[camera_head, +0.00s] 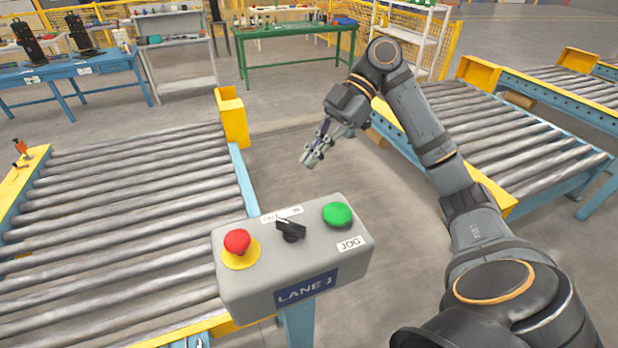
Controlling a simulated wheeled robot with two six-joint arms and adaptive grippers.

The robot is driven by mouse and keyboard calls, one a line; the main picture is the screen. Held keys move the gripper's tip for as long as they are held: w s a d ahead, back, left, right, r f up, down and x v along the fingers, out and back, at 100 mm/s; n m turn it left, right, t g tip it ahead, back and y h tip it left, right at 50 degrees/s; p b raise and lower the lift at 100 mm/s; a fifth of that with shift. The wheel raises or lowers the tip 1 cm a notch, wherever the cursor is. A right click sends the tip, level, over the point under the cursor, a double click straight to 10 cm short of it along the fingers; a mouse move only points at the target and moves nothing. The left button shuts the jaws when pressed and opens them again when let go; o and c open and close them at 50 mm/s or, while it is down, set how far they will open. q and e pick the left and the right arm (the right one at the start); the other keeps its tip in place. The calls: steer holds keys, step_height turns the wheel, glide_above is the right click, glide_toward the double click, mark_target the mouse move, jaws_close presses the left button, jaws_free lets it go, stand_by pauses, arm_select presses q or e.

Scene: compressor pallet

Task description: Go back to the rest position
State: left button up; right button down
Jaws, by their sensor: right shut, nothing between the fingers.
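My right gripper (314,155) is shut and empty. It hangs in the air beyond the control box (290,262), above the grey floor between two roller conveyors, and touches nothing. My right arm comes in from the lower right and bends at a raised elbow. The grey control box is marked LANE 1. It has a red button (237,241) on a yellow base, a black selector knob (291,230) and a green button (337,213) by a JOG label. My left gripper is not in view.
A roller conveyor (120,220) fills the left side, with a yellow end post (232,118). Another roller conveyor (500,130) lies at the right, close to my right arm. A green table (290,57) and blue tables (70,70) stand at the back. Open floor lies between the conveyors.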

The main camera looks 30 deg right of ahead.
steer(key=w+d+f+m+t, duration=0.2)
steer(key=w+f+m, duration=0.45)
steer(key=f, duration=0.35)
steer(key=w+d+f+m+t, duration=0.3)
steer(key=w+f+m, duration=0.3)
steer(key=f, duration=0.5)
steer(key=s+d+f+m+h, duration=0.1)
steer(key=d+f+m+h, duration=0.1)
steer(key=f, duration=0.9)
steer(key=s+d+f+m+h, duration=0.1)
steer(key=d+f+m+h, duration=0.15)
steer(key=f, duration=0.85)
steer(key=s+f+m+g+h, duration=0.25)
steer(key=s+f+h, duration=0.25)
steer(key=s+f, duration=1.65)
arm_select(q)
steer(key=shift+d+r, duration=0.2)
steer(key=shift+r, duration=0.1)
arm_select(e)
steer(key=s+a+f, duration=0.2)
steer(key=s+f, duration=0.1)
steer(key=s, duration=0.4)
steer(key=s+a+f, duration=0.3)
steer(key=s+f, duration=0.1)
steer(key=s, duration=0.3)
steer(key=s+a+f, duration=0.3)
steer(key=s, duration=0.5)
steer(key=shift+f+n+h, duration=0.25)
steer(key=shift+n+h, duration=0.2)
